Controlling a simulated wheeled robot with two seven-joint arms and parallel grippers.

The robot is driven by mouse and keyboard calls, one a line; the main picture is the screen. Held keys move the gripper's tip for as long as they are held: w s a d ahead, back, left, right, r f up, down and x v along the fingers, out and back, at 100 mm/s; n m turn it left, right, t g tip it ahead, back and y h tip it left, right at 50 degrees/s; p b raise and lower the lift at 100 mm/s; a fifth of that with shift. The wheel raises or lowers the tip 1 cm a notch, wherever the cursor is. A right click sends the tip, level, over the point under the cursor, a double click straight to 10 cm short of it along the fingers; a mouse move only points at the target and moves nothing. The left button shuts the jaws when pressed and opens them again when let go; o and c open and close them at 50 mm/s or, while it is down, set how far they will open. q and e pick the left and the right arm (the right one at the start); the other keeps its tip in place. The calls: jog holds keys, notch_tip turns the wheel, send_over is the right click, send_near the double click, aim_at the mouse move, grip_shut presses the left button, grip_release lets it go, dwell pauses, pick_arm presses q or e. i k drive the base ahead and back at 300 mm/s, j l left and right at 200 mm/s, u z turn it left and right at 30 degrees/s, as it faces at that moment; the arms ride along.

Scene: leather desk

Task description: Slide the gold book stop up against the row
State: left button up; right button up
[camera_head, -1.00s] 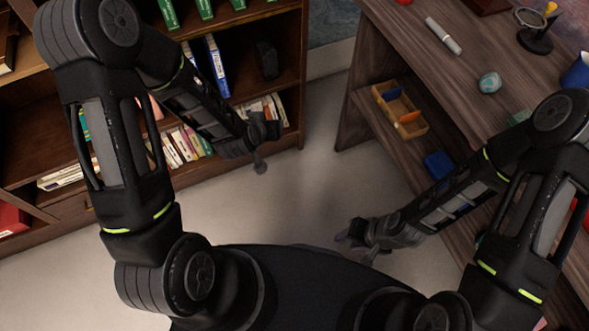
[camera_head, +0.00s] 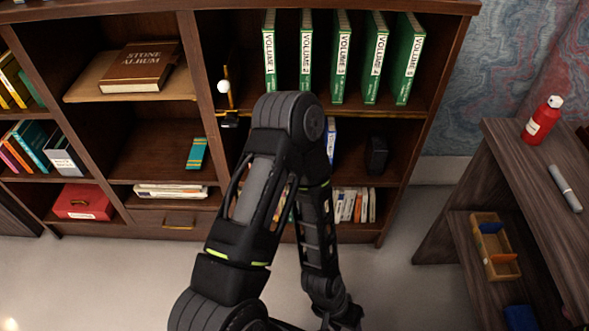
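The gold book stop (camera_head: 229,95) is a thin upright gold piece with a white ball at its side and a dark base, at the left end of the upper right shelf bay. The row of green volumes (camera_head: 340,57) stands upright to its right, with a clear gap to the first volume and smaller gaps between the books. My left arm rises in front of the shelf and folds down. Its gripper (camera_head: 343,316) hangs low at the bottom edge, far from the stop; its fingers are dark and partly cut off. My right gripper is out of view.
A brown album (camera_head: 140,68) lies in the left bay. Below the volumes are a blue-and-white book (camera_head: 330,138), a dark block (camera_head: 376,154) and a lower book row (camera_head: 355,205). The desk (camera_head: 540,190) at right holds a red spray can (camera_head: 541,121). Floor between is clear.

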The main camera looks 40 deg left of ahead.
aim_at(232, 82)
jog(key=u, duration=1.75)
jog(key=l, duration=0.65)
